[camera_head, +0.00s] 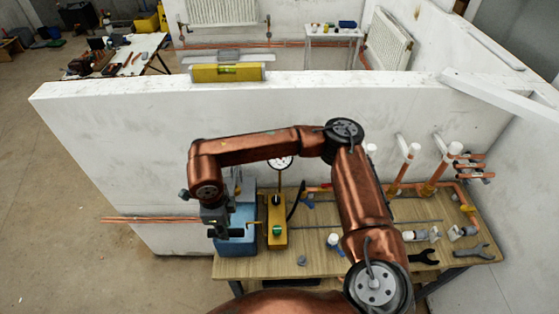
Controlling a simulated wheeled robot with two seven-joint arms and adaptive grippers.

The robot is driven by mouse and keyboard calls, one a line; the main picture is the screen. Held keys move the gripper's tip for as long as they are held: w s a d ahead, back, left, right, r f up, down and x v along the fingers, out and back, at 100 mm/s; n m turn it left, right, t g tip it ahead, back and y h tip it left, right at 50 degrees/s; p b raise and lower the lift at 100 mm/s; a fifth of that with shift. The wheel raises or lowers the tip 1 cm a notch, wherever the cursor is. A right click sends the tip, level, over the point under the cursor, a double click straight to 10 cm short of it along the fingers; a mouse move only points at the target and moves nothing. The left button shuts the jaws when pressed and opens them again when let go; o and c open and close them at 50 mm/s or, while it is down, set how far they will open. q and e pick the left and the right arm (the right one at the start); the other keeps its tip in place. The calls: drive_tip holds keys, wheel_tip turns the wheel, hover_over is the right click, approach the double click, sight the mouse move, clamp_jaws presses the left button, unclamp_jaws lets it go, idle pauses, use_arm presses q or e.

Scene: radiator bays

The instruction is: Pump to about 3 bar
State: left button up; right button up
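The test pump stands at the left of the wooden bench: a blue tank (248,237) beside a yellow block (277,212) with a green knob (278,231). A round white-faced pressure gauge (281,163) sits above the block, partly behind my arm; its reading is too small to tell. A dark hose (297,201) curves beside the block. My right gripper (222,231) points down over the left part of the blue tank. Its fingers are dark and small, so I cannot tell whether they hold anything. The pump handle is not clear. My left gripper is not in view.
The bench (318,264) also carries white fittings (413,236), dark wrenches (424,257) and copper pipework (437,180) at the right. A white wall (130,130) stands behind, with a yellow level (227,73) on top. Copper pipes (150,219) project left from the bench.

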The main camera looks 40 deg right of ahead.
drive_tip(key=shift+t+h, duration=0.5)
drive_tip(key=shift+t, duration=0.2)
drive_tip(key=shift+s+f+b, duration=0.2)
drive_tip(key=shift+f+b, duration=1.8)
drive_tip(key=shift+f, duration=0.15)
drive_tip(key=shift+r, duration=0.1)
